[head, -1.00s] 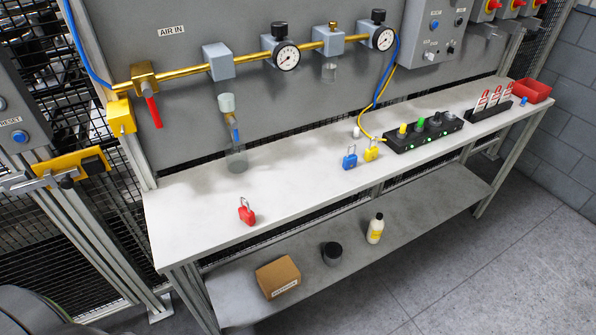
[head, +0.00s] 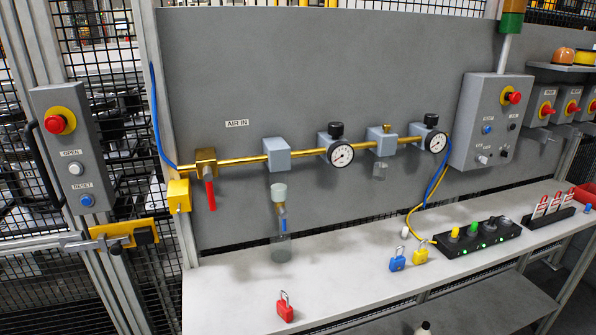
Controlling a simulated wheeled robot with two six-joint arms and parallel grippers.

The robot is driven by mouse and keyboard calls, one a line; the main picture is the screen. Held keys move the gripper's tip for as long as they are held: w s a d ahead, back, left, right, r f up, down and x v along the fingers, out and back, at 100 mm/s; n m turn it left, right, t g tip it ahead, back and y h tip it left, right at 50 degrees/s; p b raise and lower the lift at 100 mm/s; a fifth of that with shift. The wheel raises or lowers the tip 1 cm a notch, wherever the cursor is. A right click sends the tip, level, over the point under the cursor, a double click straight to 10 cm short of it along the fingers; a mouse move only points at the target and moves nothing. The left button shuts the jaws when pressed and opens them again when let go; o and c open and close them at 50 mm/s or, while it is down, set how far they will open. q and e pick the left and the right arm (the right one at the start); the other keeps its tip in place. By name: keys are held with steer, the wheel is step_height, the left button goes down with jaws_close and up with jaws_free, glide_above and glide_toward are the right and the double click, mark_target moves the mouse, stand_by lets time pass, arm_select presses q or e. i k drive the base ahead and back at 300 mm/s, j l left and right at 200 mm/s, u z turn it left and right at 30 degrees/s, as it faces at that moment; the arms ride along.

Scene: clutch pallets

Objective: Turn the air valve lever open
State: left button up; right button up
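The air valve is a brass body (head: 206,162) at the left end of the brass air pipe, just below and left of the "AIR IN" label (head: 237,123). Its red lever (head: 210,194) hangs down from the body, across the line of the horizontal pipe. A yellow block (head: 179,195) sits just left of the lever. Neither of my grippers shows in the head view.
A pale bench (head: 230,290) runs below the panel, with a red padlock (head: 285,308), a blue padlock (head: 397,261) and a yellow padlock (head: 420,252) on it. A grey control box (head: 75,155) and a yellow latch (head: 125,234) are on the fence at left.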

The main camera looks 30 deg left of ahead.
mark_target(207, 170)
steer(key=u, duration=1.4)
